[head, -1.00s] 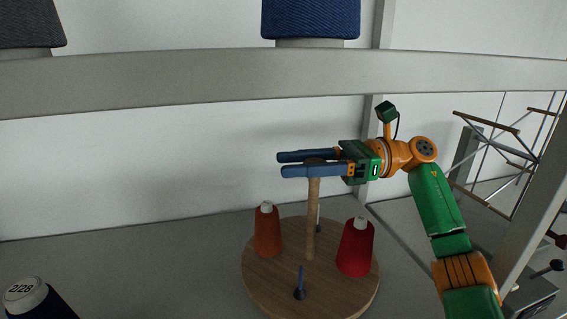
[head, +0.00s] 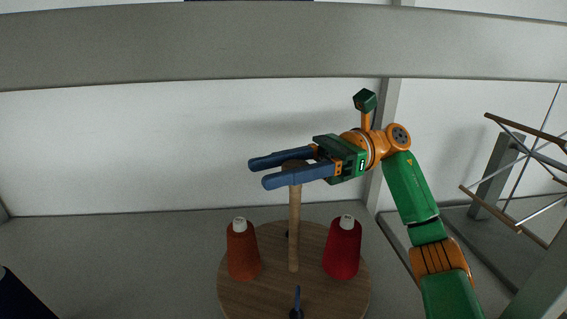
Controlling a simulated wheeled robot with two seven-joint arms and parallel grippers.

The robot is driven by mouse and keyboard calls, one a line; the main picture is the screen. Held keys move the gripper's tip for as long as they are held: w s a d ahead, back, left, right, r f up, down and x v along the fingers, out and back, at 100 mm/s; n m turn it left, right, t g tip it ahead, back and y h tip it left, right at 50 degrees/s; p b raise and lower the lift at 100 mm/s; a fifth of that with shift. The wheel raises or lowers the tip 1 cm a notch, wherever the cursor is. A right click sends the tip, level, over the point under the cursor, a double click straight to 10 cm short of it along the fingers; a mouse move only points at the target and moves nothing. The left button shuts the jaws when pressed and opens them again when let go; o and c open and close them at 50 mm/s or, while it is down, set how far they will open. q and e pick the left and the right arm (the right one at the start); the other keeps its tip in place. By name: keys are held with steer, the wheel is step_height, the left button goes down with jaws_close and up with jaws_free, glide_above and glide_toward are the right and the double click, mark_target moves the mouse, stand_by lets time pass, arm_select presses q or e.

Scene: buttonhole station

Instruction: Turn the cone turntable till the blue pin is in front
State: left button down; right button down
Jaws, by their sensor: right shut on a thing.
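The round wooden turntable (head: 265,299) stands at the bottom centre, its front edge cut off. It carries an orange cone (head: 243,252) at left, a red cone (head: 343,250) at right and an upright wooden post (head: 294,235) in the middle. A blue pin (head: 297,300) on a dark foot is at the front, slightly right of the post's foot. Another dark pin (head: 289,233) is behind the post, mostly hidden. My right gripper (head: 284,170) is shut on the top of the post, its long blue fingers pointing left. My left gripper is out of view.
A grey beam (head: 200,45) crosses above the gripper. A dark spool (head: 15,300) is cut off at lower left. A rack with wooden bars (head: 500,205) stands at right. The grey surface left of the turntable is clear.

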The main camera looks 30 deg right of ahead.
steer(key=shift+s+f+n+g+p, duration=0.1)
steer(key=shift+n+g+p, duration=0.3)
steer(key=shift+g+p, duration=0.15)
steer(key=shift+f, duration=0.1)
steer(key=c, duration=0.7)
jaws_free()
steer(key=o, duration=0.3)
steer(key=shift+a, duration=0.15)
steer(key=shift+o, duration=0.2)
